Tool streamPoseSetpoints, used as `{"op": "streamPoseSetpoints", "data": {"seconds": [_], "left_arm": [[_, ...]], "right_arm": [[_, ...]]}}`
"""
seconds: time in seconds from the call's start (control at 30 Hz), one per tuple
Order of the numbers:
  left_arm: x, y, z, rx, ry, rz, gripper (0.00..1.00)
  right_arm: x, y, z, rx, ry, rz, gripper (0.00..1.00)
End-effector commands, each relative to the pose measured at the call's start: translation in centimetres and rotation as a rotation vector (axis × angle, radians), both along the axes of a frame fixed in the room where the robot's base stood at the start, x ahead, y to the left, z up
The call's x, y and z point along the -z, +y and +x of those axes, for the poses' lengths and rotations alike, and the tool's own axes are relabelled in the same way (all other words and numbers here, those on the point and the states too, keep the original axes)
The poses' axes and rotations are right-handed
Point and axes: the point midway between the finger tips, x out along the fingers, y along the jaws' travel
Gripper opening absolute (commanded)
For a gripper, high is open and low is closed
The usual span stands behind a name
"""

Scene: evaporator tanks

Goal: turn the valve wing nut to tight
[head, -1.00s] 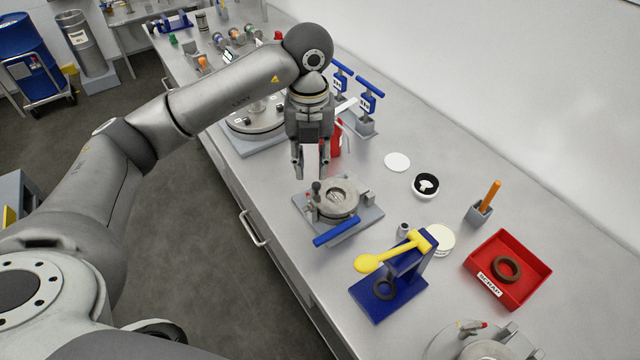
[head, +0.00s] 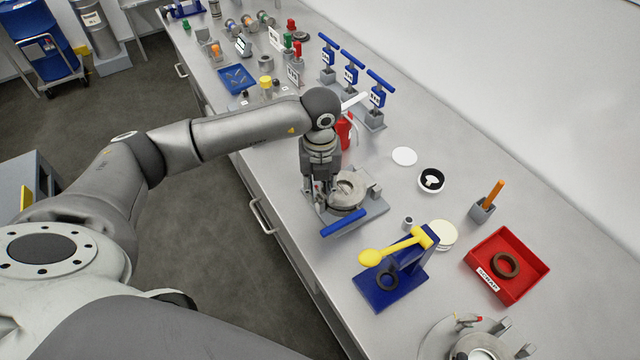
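A blue bar handle (head: 344,223) lies along the plate's near side. My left gripper (head: 316,200) points down at the left side of the valve body, low over the plate. I cannot make out a wing nut; the small dark upright post seen earlier at that side is now hidden behind the gripper. Whether the fingers are closed on anything cannot be told. My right gripper is not in view.
A blue stand with a yellow lever (head: 398,246) is close to the right of the valve. A red scrap tray (head: 520,283) holds a brown ring. Blue-handled clamps (head: 376,98) and a red bottle (head: 345,130) stand behind my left arm. The wall bounds the bench behind.

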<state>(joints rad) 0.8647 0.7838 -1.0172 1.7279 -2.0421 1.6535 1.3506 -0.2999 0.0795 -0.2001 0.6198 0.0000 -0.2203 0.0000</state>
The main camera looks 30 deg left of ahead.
Motion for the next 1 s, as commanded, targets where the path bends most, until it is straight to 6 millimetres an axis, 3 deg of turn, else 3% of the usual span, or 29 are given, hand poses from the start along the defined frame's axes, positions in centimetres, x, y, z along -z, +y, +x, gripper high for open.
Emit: {"op": "streamPoseSetpoints", "data": {"seconds": [0.27,0.5,1.0], "left_arm": [[0.2,0.0,0.0,0.001,0.000,0.000,0.27],[0.1,0.0,0.0,0.000,-0.001,-0.001,0.00],[0.4,0.0,0.1,0.058,-0.001,0.000,0.00]], "right_arm": [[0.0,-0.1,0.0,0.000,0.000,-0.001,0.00],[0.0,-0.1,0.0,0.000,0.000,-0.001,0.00],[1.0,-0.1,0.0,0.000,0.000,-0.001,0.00]]}}
